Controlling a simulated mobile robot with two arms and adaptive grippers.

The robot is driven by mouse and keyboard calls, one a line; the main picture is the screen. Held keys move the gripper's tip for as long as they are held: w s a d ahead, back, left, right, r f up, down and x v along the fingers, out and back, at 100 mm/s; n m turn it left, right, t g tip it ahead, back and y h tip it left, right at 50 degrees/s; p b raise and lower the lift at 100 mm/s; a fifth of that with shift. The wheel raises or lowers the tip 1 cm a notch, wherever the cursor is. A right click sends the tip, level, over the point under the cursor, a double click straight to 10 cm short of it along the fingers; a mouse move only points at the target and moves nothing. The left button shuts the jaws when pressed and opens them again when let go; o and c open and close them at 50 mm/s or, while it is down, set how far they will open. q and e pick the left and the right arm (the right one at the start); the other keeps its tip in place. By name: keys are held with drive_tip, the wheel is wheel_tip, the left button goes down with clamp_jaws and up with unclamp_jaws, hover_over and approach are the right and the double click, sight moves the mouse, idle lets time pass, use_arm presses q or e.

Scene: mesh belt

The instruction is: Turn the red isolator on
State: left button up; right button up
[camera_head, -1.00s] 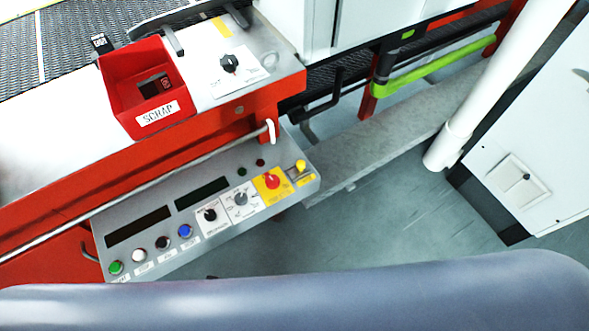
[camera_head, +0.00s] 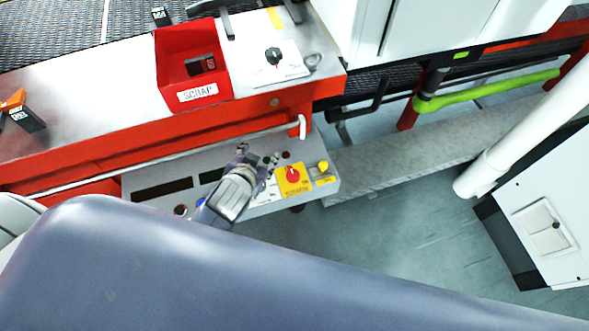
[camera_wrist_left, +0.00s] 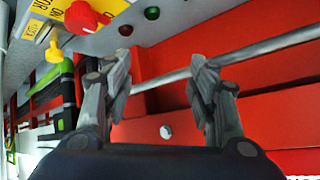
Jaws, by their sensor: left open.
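The red isolator (camera_head: 292,175) is a red rotary knob on a yellow plate at the right part of the grey control panel (camera_head: 258,211). The gripper covers part of the panel's switches. My right gripper does not show.
A yellow knob (camera_head: 323,166) sits just right of the isolator. A pale rail (camera_head: 165,157) with a white hooked end runs above the panel. A red scrap box (camera_head: 180,62) and a black selector (camera_head: 273,56) are on the upper surface. Open floor lies to the right.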

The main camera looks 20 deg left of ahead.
use_arm(q)
drive_tip(key=w+d+r+m+t+h, duration=0.35)
drive_tip(key=w+d+r, duration=0.2)
drive_tip(key=r, duration=0.45)
drive_tip(key=w+d+r+m+t+h, duration=0.3)
drive_tip(key=w+d+r+t+h, duration=0.15)
drive_tip(key=d+r, duration=0.4)
drive_tip(key=s+d+r+m+g+h, duration=0.2)
drive_tip(key=s+d+m+g+h, duration=0.1)
drive_tip(key=d+m+g+h, duration=0.3)
drive_tip(key=s+d+r+m+g+h, duration=0.2)
drive_tip(key=s+d+m+g+h, duration=0.25)
drive_tip(key=d+m, duration=0.45)
drive_tip(key=m+g+y+p, duration=0.1)
drive_tip(key=m+g+y, duration=0.5)
drive_tip(key=y, duration=1.1)
hover_over(293, 174)
wheel_tip(293, 174, down, 21)
drive_tip(key=n+g, duration=0.2)
drive_tip(key=n, duration=0.1)
drive_tip(key=shift+m+t, duration=0.25)
drive_tip(key=shift+m, duration=0.1)
wheel_tip(293, 174, down, 10)
drive_tip(key=shift+r+p, duration=0.2)
drive_tip(key=shift+p, duration=0.55)
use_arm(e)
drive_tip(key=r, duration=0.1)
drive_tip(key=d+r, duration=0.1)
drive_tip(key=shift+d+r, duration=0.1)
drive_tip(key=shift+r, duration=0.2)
